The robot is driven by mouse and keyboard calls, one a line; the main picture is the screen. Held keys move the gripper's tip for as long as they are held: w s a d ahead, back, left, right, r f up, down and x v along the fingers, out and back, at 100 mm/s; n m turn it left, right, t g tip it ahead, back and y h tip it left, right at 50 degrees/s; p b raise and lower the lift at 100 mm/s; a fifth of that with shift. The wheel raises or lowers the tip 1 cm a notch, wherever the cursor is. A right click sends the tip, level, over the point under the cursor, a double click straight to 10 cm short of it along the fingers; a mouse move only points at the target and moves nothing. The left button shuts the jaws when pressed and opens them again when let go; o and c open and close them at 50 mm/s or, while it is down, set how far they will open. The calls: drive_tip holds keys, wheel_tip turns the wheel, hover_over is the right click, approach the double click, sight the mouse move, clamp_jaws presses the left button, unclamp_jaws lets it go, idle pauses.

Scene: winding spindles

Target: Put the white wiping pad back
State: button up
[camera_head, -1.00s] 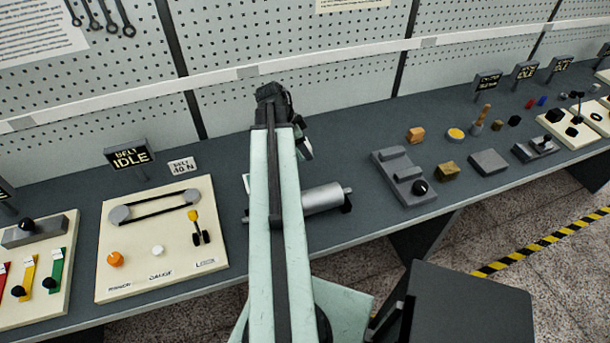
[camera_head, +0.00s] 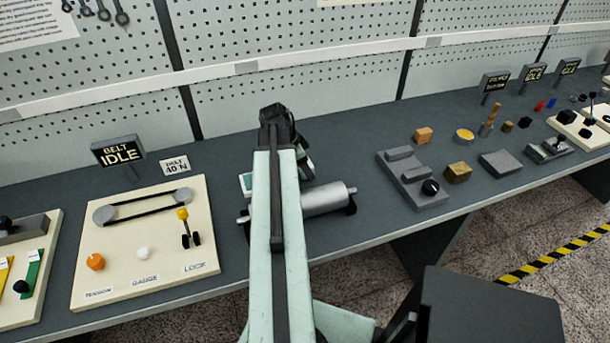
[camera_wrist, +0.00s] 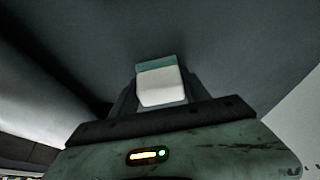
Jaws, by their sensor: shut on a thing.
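The white wiping pad (camera_wrist: 161,95) shows in the wrist view, a pale block with a teal strip along its upper edge. My gripper (camera_wrist: 160,84) is shut on it, with a dark finger at each side. The dark grey surface behind the pad is shadowed, and I cannot tell whether the pad touches it.
A silver roller (camera_head: 325,199) lies right of my arm, and a small white and teal item (camera_head: 246,183) shows left of it. The belt board (camera_head: 145,240) is farther left. A grey fixture (camera_head: 412,180) and several small blocks stand right.

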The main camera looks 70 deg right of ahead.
drive_tip(key=shift+r, duration=0.1)
drive_tip(key=o, duration=1.2)
drive_tip(key=shift+r+p, duration=0.3)
drive_tip(key=shift+p, duration=0.1)
drive_tip(key=p+v, duration=1)
drive_tip(key=v, duration=0.1)
drive_tip(key=shift+r, duration=0.2)
drive_tip(key=shift+w+a, duration=0.1)
drive_tip(key=shift+a, duration=0.05)
